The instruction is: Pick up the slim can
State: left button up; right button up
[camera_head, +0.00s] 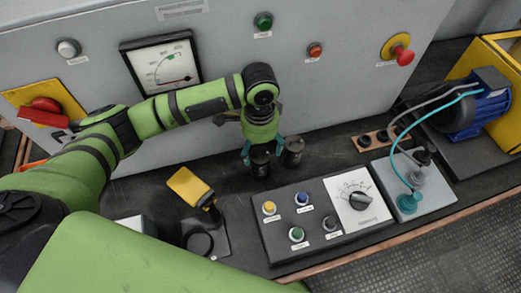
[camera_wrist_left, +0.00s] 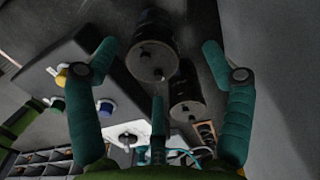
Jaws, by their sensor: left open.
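Two dark cans stand upright on the dark bench top in the head view, a left can (camera_head: 260,161) and a right can (camera_head: 294,151). In the left wrist view the left can (camera_wrist_left: 152,55) shows between the spread fingers of my gripper (camera_wrist_left: 158,52), with a gap on both sides. The right can (camera_wrist_left: 187,97) shows lower there. Nothing is held. My right gripper is not in view.
A control panel (camera_head: 281,248) with buttons and a dial lies in front of the cans. A yellow-handled device (camera_head: 190,187) stands left. A grey cabinet wall (camera_head: 220,40) rises behind. A grey box with cables (camera_head: 418,172) and a blue motor (camera_head: 487,105) stand right.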

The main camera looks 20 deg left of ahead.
aim_at(260, 156)
pick_arm(q)
jog(key=f, duration=0.3)
jog(key=s+f+p, duration=0.1)
jog(key=f, duration=0.1)
jog(key=shift+d+f, duration=0.2)
jog(key=shift+w+f, duration=0.15)
jog(key=shift+f, duration=0.3)
jog(key=c, duration=1.5)
